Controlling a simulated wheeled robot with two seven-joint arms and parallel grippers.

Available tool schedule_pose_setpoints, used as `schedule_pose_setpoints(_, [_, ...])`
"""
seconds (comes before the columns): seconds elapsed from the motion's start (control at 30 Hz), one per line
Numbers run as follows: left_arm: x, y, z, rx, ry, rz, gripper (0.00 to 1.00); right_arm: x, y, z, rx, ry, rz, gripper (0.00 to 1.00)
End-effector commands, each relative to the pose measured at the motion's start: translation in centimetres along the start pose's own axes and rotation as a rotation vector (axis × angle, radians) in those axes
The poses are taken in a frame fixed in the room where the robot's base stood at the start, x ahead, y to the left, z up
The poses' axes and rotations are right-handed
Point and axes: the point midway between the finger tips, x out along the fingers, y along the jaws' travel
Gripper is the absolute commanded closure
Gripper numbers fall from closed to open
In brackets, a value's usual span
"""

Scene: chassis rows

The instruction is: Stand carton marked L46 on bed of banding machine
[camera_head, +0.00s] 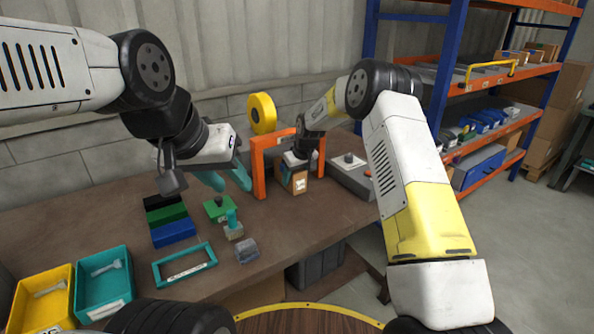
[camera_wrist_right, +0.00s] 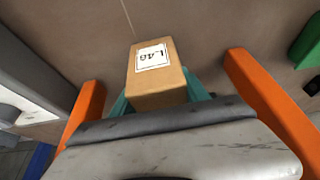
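The carton marked L46 (camera_head: 297,182) is a small brown box with a white label. In the right wrist view the carton (camera_wrist_right: 157,82) shows its label "L46" between two teal fingers. My right gripper (camera_head: 296,163) appears shut on it, with the fingers against its sides. The carton is within the orange arch of the banding machine (camera_head: 257,172), whose posts stand on both sides in the wrist view (camera_wrist_right: 270,98). I cannot tell whether its base touches the bed, which is mostly hidden. My left gripper (camera_head: 229,181) is open and empty, left of the arch.
A yellow reel (camera_head: 262,113) stands behind the arch and a grey box with a knob (camera_head: 351,174) to its right. Blue, green and black blocks (camera_head: 172,232), a teal frame (camera_head: 185,265), a grey cube (camera_head: 246,250) and yellow and teal bins (camera_head: 104,284) occupy the table's left. Shelves stand right.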

Motion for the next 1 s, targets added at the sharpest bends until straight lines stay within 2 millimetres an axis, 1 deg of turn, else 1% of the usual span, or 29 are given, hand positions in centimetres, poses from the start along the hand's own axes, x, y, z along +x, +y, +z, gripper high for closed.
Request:
schedule_pose_setpoints(0.03, [0.0, 0.0, 0.0, 0.000, 0.000, 0.000, 0.64, -0.1, 0.0, -0.1, 0.000, 0.003, 0.001, 0.40])
schedule_pose_setpoints(0.1, [0.0, 0.0, 0.0, 0.000, 0.000, 0.000, 0.64, -0.1, 0.0, -0.1, 0.000, 0.002, 0.001, 0.26])
schedule_pose_setpoints(0.13, [0.0, 0.0, 0.0, 0.000, 0.000, 0.000, 0.64, -0.1, 0.0, -0.1, 0.000, 0.002, 0.001, 0.22])
schedule_pose_setpoints(0.37, [0.0, 0.0, 0.0, 0.000, 0.000, 0.000, 0.64, 0.0, 0.0, 0.1, 0.000, -0.002, 0.000, 0.22])
schedule_pose_setpoints(0.47, [0.0, 0.0, 0.0, 0.000, 0.000, 0.000, 0.64, -0.2, 0.0, 0.1, 0.000, -0.001, 0.000, 0.22])
schedule_pose_setpoints(0.57, [0.0, 0.0, 0.0, 0.000, 0.000, 0.000, 0.64, -1.3, 0.1, -0.1, 0.000, 0.001, 0.001, 0.22])
schedule_pose_setpoints(0.83, [0.0, 0.0, 0.0, 0.000, 0.000, 0.000, 0.64, -5.9, 0.1, -0.1, 0.001, 0.002, 0.001, 0.22])
schedule_pose_setpoints(1.0, [0.0, 0.0, 0.0, 0.000, 0.000, 0.000, 0.64, -7.5, 0.0, 0.0, 0.001, 0.001, 0.000, 0.22])
